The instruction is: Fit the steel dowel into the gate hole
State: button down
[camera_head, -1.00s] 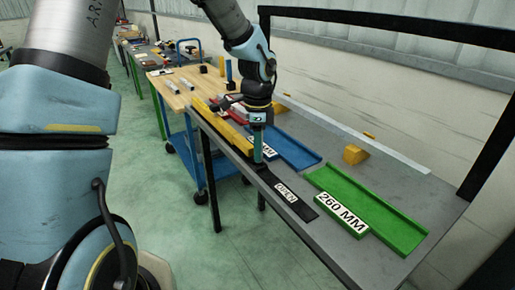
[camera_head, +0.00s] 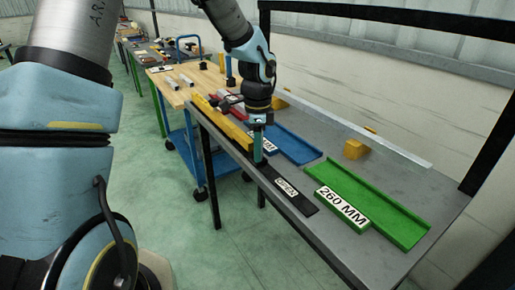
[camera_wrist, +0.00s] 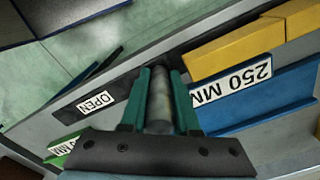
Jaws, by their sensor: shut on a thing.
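My gripper (camera_head: 258,145) is shut on the steel dowel. In the wrist view, the grey cylindrical dowel (camera_wrist: 160,100) lies between the two teal fingers (camera_wrist: 160,118). The black gate plate with the OPEN label (camera_head: 296,198) lies along the near edge of the grey bench, and it also shows in the wrist view (camera_wrist: 118,90). The dowel's far end is over or at the plate's end nearest the yellow bar. The gate hole itself is hidden, so I cannot tell whether the dowel is in it.
A blue 250 MM tray (camera_head: 298,150) lies just right of my gripper, and a green 260 MM tray (camera_head: 385,205) lies farther right. A yellow bar (camera_head: 225,120) runs along the bench edge to the left. A yellow block (camera_head: 354,149) stands behind the trays.

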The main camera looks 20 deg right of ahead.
jog(key=c, duration=0.6)
grip_release()
jog(key=shift+f, duration=0.1)
notch_tip(320, 180, up, 11)
jog(key=shift+f+b, duration=0.1)
jog(key=shift+b, duration=0.7)
jog(key=s+a+f+n, duration=0.1)
jog(key=a+f+n, duration=0.1)
jog(key=a+n, duration=0.5)
jog(key=s+a+f+n+t, duration=0.1)
jog(key=a+f+n, duration=0.1)
jog(key=a+n, duration=0.5)
jog(key=s+a+f+n, duration=0.2)
jog(key=a+n, duration=0.5)
jog(key=a, duration=0.8)
jog(key=shift+a+f+t, duration=0.1)
jog(key=shift+a+t, duration=0.2)
jog(key=shift+a, duration=0.1)
